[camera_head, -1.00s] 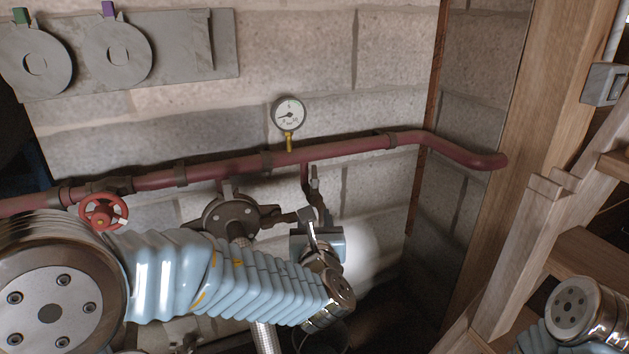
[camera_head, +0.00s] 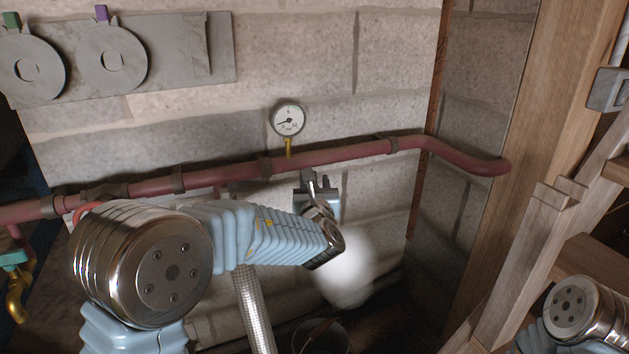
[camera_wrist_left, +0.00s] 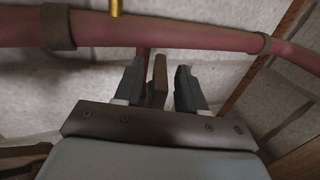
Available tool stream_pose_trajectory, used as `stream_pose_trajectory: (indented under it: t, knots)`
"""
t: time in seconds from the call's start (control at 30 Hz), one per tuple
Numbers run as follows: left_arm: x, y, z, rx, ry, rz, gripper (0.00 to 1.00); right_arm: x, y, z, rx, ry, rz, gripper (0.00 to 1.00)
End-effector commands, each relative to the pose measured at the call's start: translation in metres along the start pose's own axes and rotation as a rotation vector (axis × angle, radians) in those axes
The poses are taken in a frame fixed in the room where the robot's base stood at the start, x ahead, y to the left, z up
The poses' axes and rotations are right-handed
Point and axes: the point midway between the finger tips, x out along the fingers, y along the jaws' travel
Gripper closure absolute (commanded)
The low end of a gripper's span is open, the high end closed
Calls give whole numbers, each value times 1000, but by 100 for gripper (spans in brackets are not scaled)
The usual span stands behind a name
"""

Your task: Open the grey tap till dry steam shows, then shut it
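My left gripper (camera_head: 309,180) is up against the underside of the red pipe (camera_head: 345,157), right of the gauge (camera_head: 288,119). In the left wrist view its two dark fingers (camera_wrist_left: 158,88) are apart. A flat brown piece (camera_wrist_left: 157,82), perhaps the tap's lever, stands between them, nearer the left finger, with a gap to the right finger. Its colour looks brown, not clearly grey. The tap's body is hidden behind my gripper and arm in the head view. A dense white puff of steam (camera_head: 345,270) hangs below my left wrist. My right gripper is out of view.
A braided hose (camera_head: 254,310) hangs below my left arm, beside a dark bucket (camera_head: 320,338). A red handwheel (camera_head: 85,211) is mostly hidden by my arm. A teal-handled brass tap (camera_head: 15,262) is far left. A wooden frame (camera_head: 505,190) bounds the right.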

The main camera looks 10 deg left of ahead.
Motion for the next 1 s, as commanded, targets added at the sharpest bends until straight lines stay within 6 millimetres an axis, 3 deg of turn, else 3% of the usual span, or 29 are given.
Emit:
stream_pose_trajectory:
  t: [0.13, 0.43, 0.7, 1.0]
  knots:
    - [12, 0, 0, 1, 0, 0, 60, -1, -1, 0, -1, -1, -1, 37]
    - [14, 0, 0, 1, 0, -1, 60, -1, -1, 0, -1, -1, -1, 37]
    - [14, 0, 0, 1, 1, -1, 100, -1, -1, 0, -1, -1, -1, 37]
    - [14, -3, 3, 1, -1, 97, 100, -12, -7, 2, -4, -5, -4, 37]
